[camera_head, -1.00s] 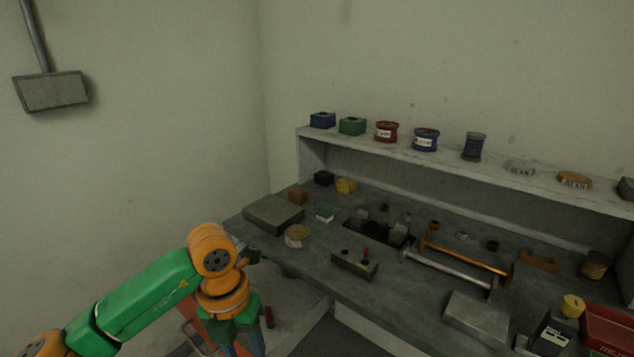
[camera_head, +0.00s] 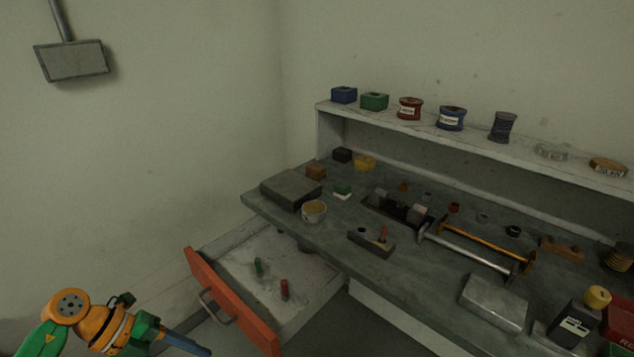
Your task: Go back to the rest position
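My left arm, green and orange, comes in at the lower left, and its gripper (camera_head: 188,345) points to the right, low and in front of the open drawer. Whether its fingers are open or shut is too small and dark to tell. The drawer (camera_head: 300,305) has an orange-red front with a grey handle (camera_head: 212,306) and is pulled out from under the workbench (camera_head: 335,240). My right gripper is not in view.
The workbench carries a grey box (camera_head: 291,189), a tin (camera_head: 314,211), a block with a red peg (camera_head: 371,243), a long bar tool (camera_head: 465,250) and a grey slab (camera_head: 494,303). A shelf (camera_head: 440,147) behind holds several spools and boxes. The floor left of the drawer looks clear.

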